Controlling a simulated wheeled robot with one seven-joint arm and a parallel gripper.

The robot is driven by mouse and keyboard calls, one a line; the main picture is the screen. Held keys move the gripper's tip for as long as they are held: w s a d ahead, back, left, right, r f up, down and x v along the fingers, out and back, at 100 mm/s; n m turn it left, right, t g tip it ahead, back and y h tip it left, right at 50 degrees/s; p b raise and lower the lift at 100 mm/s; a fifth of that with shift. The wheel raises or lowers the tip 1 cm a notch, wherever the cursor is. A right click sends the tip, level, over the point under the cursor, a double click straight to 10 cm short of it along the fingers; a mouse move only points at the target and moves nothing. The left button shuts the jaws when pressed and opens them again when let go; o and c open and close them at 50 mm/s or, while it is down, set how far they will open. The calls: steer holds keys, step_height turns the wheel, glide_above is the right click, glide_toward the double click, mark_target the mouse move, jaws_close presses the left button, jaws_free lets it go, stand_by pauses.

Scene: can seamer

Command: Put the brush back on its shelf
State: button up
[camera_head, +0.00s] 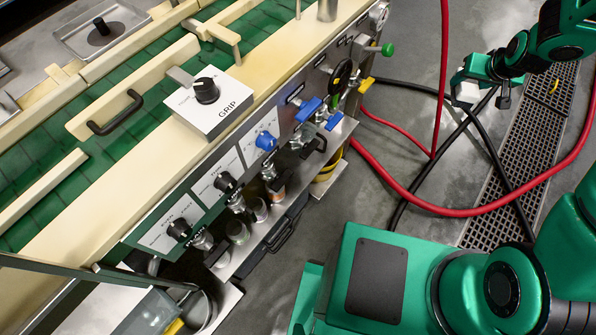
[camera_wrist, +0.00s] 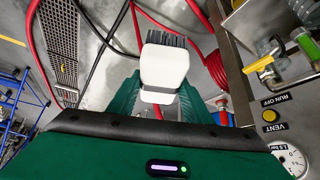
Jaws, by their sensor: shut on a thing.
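The brush (camera_wrist: 165,68) has a white block body and dark bristles pointing away from me in the wrist view. My gripper (camera_head: 484,88) is shut on it and holds it above the floor, at the upper right of the head view. There the brush (camera_head: 465,92) shows only as a small pale block. A narrow metal ledge (camera_head: 225,288) runs along the machine's front below the control panel, with several jars and fittings on it. I cannot tell whether this ledge is the brush's shelf. My gripper is apart from the machine, to its right.
The machine (camera_head: 110,210) fills the left, with a GRIP box (camera_head: 212,105), knobs and valves on its front. A red hose (camera_head: 480,208) and black cables cross the floor. A floor grate (camera_head: 505,190) lies at right. Open floor separates the machine from my gripper.

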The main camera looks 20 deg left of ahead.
steer(key=s+a+f+n+y, duration=0.3)
steer(key=a+f+n, duration=0.2)
steer(key=a+f, duration=0.6)
steer(key=s+a+f+n+g+y, duration=0.2)
steer(key=s+a+f+n, duration=0.2)
steer(key=s+a+f, duration=0.6)
steer(key=s+a+f+n+g+y, duration=0.15)
steer(key=s+a+f+n, duration=0.35)
steer(key=s+f, duration=0.85)
steer(key=shift+m+g+h, duration=0.25)
steer(key=shift+m+g, duration=0.05)
steer(key=shift+g, duration=0.05)
steer(key=w+a, duration=0.2)
steer(key=a, duration=0.3)
steer(key=w+a, duration=0.2)
steer(key=a, duration=0.2)
steer(key=w+a, duration=0.2)
steer(key=a, duration=0.3)
steer(key=shift+w+a+f, duration=0.2)
steer(key=shift+a+f, duration=0.1)
steer(key=shift+f, duration=0.05)
steer(key=a, duration=0.1)
steer(key=w+a, duration=0.1)
steer(key=a, duration=0.1)
steer(key=shift+w+a+f, duration=0.1)
steer(key=shift+w+a, duration=0.1)
steer(key=shift+d+f, duration=0.15)
steer(key=shift+f, duration=0.5)
